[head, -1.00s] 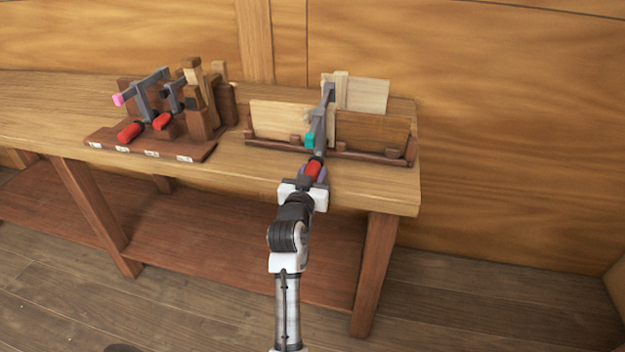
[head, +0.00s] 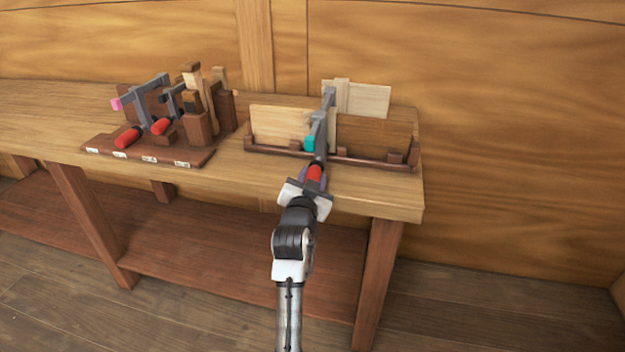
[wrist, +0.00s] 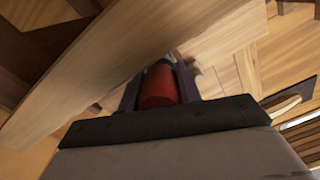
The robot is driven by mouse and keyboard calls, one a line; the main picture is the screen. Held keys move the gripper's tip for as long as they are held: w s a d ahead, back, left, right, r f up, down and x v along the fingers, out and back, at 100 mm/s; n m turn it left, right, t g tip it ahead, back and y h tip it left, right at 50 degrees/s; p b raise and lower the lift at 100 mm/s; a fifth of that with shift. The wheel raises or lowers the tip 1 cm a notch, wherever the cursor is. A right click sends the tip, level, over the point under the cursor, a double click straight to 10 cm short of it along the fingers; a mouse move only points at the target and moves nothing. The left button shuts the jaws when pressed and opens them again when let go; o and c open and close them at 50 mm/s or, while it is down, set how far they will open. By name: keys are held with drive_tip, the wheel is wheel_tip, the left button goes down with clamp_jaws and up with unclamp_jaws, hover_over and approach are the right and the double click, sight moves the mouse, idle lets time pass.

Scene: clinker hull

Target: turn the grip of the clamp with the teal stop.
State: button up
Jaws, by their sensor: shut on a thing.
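The clamp with the teal stop (head: 310,143) has a grey bar (head: 327,100) that reaches over boards in a wooden rack at the right of the bench. Its red grip (head: 314,172) points toward me, out over the front of the rack. My gripper (head: 311,178) is shut on this red grip. The red grip also shows in the wrist view (wrist: 160,86), between my two dark fingers. The clamp's far end against the boards is hard to make out.
The rack (head: 345,159) holds several pale and brown boards. At the left, a dark stand (head: 150,152) carries clamps with red grips, one with a pink stop (head: 117,104), beside wooden tools. The bench top (head: 235,170) is clear between them.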

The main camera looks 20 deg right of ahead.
drive_tip(key=shift+f, duration=0.1)
drive_tip(key=o, duration=1)
drive_tip(key=b+v, duration=0.2)
drive_tip(key=v, duration=1.2)
drive_tip(key=shift+b, duration=0.35)
